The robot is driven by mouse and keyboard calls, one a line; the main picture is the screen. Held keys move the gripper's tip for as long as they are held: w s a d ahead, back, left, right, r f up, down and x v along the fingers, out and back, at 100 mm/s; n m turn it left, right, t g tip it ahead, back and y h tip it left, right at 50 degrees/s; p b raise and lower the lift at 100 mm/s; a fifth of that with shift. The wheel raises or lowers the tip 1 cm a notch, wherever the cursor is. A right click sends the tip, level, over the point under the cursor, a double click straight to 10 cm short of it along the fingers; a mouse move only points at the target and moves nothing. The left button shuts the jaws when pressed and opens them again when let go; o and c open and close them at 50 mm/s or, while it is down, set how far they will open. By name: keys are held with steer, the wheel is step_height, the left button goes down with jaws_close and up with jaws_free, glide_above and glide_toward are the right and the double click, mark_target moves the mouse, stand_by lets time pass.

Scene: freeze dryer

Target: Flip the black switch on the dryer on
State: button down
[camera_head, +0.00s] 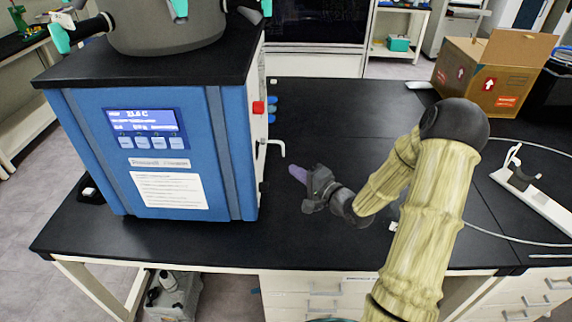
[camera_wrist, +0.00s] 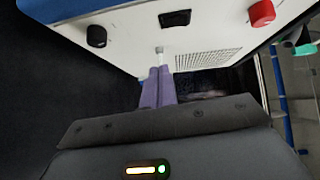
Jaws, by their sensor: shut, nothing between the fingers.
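The blue freeze dryer (camera_head: 231,150) stands on the black bench at the left. Its white side panel (camera_wrist: 128,38) fills the top of the wrist view. On that panel are a flat black rectangular fitting (camera_wrist: 174,18), which looks like a rocker switch, and a rounded black knob-like part (camera_wrist: 96,36) to its left. I cannot tell the switch's position. My gripper (camera_head: 297,172) is to the right of the dryer, above the bench, apart from the panel. In the wrist view its purple fingers (camera_wrist: 159,72) are together and empty, pointing toward the panel below the rectangular fitting.
A red knob (camera_head: 258,107) and a white bent pipe (camera_head: 277,145) stick out from the dryer's side. A vent grille (camera_wrist: 203,60) is low on the panel. A cardboard box (camera_head: 489,75) and a white stand (camera_head: 535,195) are at the right. The bench behind my gripper is clear.

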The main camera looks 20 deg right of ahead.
steer(key=v, duration=0.3)
steer(key=shift+s+d+f, duration=0.1)
steer(key=shift+s+f, duration=0.05)
steer(key=shift+s, duration=0.05)
steer(key=s+a+r+n+g+h+p, duration=0.1)
steer(key=s+a+r+n+g+h, duration=0.1)
steer(key=s+n+g, duration=0.4)
steer(key=s+a+r+n+g+h+p, duration=0.2)
steer(key=s+a+n+g+h, duration=0.2)
steer(key=s, duration=0.9)
steer(key=n+g+h, duration=0.1)
steer(key=g+h, duration=0.1)
steer(key=shift+a+n+g, duration=0.3)
steer(key=shift+n+g, duration=0.1)
steer(key=shift+w+r, duration=0.1)
steer(key=shift+r, duration=0.05)
